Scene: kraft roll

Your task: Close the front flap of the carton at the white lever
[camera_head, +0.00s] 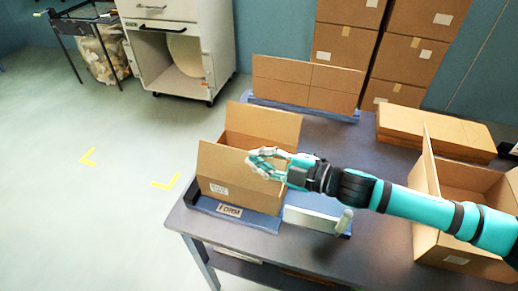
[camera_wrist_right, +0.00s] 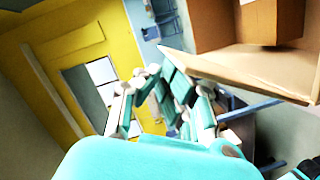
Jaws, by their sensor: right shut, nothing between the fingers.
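An open cardboard carton (camera_head: 215,185) stands on the blue plate marked FORM (camera_head: 229,211), at the table's front left corner. Its back flap (camera_head: 262,122) stands up. Its front flap (camera_head: 222,163) also looks raised, rising from the front wall. The white lever (camera_head: 345,220) is on the block at the plate's right. My right gripper (camera_head: 257,160) is shut and empty, in front of the carton's upper right part, hiding some of it; I cannot tell whether it touches. In the right wrist view, its fingers (camera_wrist_right: 160,75) are left of a cardboard flap (camera_wrist_right: 255,72). My left gripper is not in view.
Another open carton (camera_head: 440,245) stands at the table's right, beneath my right arm. Flat cardboard (camera_head: 430,132) lies behind it. A cardboard sheet (camera_head: 305,85) stands at the back in a blue holder. The floor left of the table is clear.

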